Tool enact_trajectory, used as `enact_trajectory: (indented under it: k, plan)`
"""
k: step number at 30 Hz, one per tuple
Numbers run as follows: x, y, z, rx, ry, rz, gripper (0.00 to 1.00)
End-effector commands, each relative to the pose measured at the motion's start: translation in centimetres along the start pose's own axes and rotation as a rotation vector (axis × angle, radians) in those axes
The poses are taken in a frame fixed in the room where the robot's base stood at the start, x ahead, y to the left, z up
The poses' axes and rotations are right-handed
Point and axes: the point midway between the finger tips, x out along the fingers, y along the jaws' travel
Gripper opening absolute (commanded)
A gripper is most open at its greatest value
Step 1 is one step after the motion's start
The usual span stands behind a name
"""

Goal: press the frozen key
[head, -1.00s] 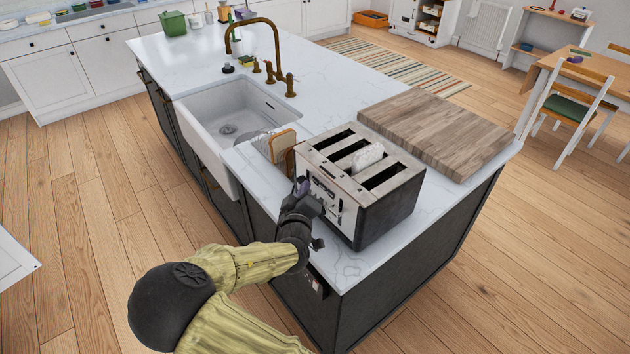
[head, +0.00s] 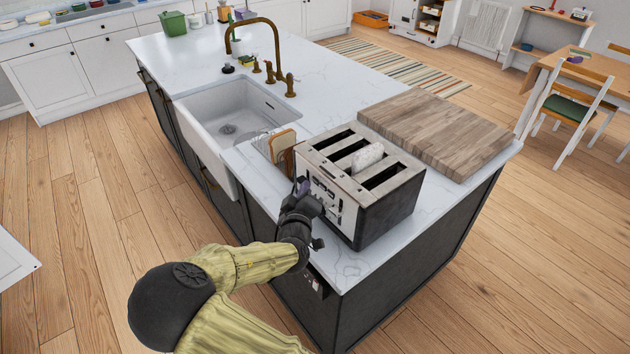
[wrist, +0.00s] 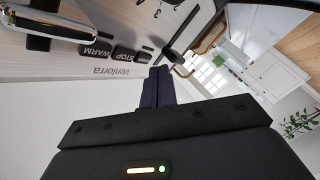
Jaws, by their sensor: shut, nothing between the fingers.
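The toaster (head: 388,212) stands at the near end of the island counter, with a slice of bread (head: 367,156) upright in one slot. My gripper (head: 303,187) is at the toaster's front panel, fingers closed together and empty. In the wrist view, the dark fingertips (wrist: 159,72) point at a row of dark keys on the panel (wrist: 60,62). A WARM key (wrist: 97,48) and a STOP key (wrist: 125,53) are readable. Another dark key (wrist: 143,57) sits close by the fingertips; its label is unreadable. I cannot tell which key is the frozen key, or whether the fingertips touch one.
A rack with bread slices (head: 282,143) stands left of the toaster, close to my gripper. A wooden board (head: 440,130) lies behind the toaster. The sink (head: 232,110) is farther left. A lever (wrist: 178,45) projects from the panel near the fingertips.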

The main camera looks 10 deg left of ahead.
Motion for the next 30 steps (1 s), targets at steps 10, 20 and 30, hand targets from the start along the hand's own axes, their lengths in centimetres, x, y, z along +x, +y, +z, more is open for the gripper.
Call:
enact_trajectory:
  k: [10, 20, 30]
  plan:
    - [0.56, 0.43, 0.43, 0.000, 0.000, 0.000, 0.00]
    - [0.58, 0.46, 0.42, 0.000, 0.000, 0.000, 0.00]
    - [0.81, 0.64, 0.59, 0.000, 0.000, 0.000, 0.00]
